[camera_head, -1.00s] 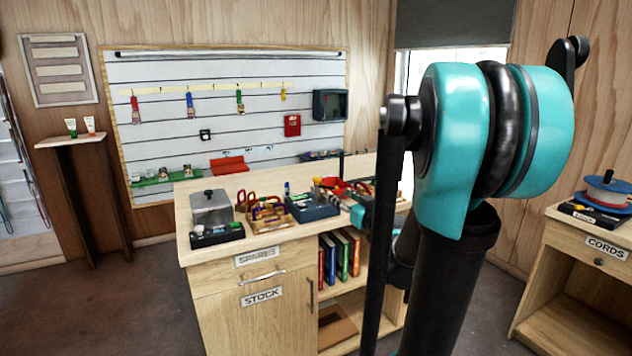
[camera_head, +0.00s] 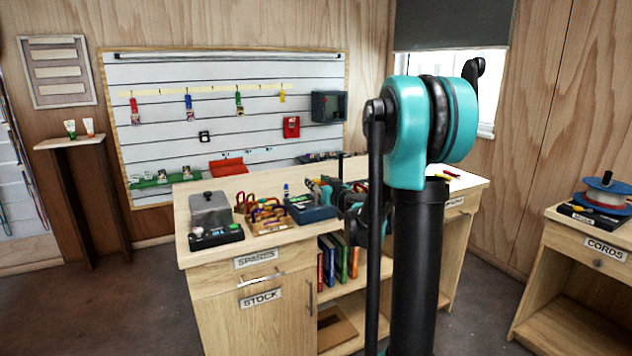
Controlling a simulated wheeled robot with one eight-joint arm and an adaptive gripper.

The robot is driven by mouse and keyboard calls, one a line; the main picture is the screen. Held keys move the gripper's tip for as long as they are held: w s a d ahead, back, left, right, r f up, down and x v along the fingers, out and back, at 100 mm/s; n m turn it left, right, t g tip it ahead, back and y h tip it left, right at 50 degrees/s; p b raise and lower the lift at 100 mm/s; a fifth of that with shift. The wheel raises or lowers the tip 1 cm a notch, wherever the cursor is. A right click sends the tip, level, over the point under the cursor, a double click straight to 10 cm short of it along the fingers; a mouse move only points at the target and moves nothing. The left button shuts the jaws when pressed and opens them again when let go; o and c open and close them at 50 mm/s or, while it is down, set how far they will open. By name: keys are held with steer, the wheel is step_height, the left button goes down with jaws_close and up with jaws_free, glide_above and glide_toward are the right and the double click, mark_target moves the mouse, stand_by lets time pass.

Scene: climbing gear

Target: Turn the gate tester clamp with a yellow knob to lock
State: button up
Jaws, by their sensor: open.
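A grey box on a black base (camera_head: 211,220), with a green and a pale button, stands at the front left of the bench; I cannot tell whether it is the gate tester. No yellow clamp knob can be made out. A wooden tray (camera_head: 268,227) of coloured carabiners is right of it, then a blue box (camera_head: 308,212). My gripper (camera_head: 318,188), small and partly hidden among my arm links, is open just above and behind the blue box. I see nothing held in it. My own upright arm hides part of the bench on the right.
The wooden bench (camera_head: 250,184) has clear top at the back left. A slatted wall panel (camera_head: 160,90) with hanging gear is behind it. A red bin (camera_head: 227,166) is on the panel. A cords cabinet (camera_head: 580,232) with a spool stands at the right.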

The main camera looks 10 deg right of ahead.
steer(key=shift+w+a, duration=0.2)
steer(key=shift+w, duration=0.3)
jaws_close()
